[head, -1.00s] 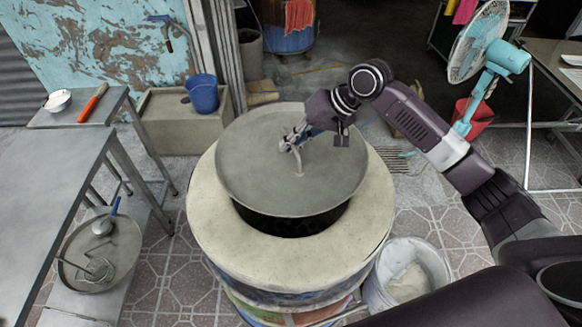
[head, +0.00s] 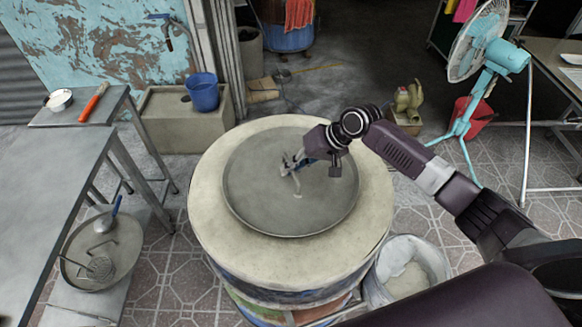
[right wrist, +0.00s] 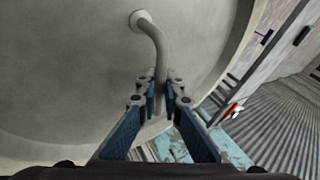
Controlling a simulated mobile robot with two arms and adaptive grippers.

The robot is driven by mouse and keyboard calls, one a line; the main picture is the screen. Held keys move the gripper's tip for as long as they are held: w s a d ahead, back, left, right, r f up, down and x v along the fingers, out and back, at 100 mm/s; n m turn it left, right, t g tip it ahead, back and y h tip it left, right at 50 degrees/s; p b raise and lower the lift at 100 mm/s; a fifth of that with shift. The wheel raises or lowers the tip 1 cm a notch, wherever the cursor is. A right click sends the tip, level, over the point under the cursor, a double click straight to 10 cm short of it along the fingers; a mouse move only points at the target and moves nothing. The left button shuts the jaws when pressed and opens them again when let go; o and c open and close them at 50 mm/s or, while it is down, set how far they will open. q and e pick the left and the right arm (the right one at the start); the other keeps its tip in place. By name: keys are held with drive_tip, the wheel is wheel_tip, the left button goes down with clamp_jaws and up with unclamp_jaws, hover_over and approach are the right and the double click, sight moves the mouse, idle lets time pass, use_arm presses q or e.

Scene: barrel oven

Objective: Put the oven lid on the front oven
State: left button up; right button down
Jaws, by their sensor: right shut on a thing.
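The round grey oven lid (head: 270,205) lies over the opening of the front oven (head: 210,230), a pale barrel-shaped oven with a painted lower side. No dark opening shows around the lid. My right gripper (head: 290,168) is over the middle of the lid, shut on its curved handle. In the right wrist view the gripper's fingertips (right wrist: 160,98) close on the lid's bent handle (right wrist: 154,38), and the grey lid surface (right wrist: 80,70) fills much of the picture. My left gripper is not in view.
A metal table (head: 50,180) stands at left, with a low shelf holding a pan (head: 85,265) of tools. A white bucket (head: 400,275) stands close at the oven's right. A blue fan (head: 485,70) and red bucket (head: 472,115) are behind right; a blue bucket (head: 203,92) is behind left.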

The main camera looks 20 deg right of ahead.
drive_tip(key=c, duration=2.4)
unclamp_jaws()
drive_tip(key=o, duration=0.3)
drive_tip(key=b+v, duration=0.1)
drive_tip(key=v, duration=1.1)
drive_tip(key=shift+s+d, duration=0.1)
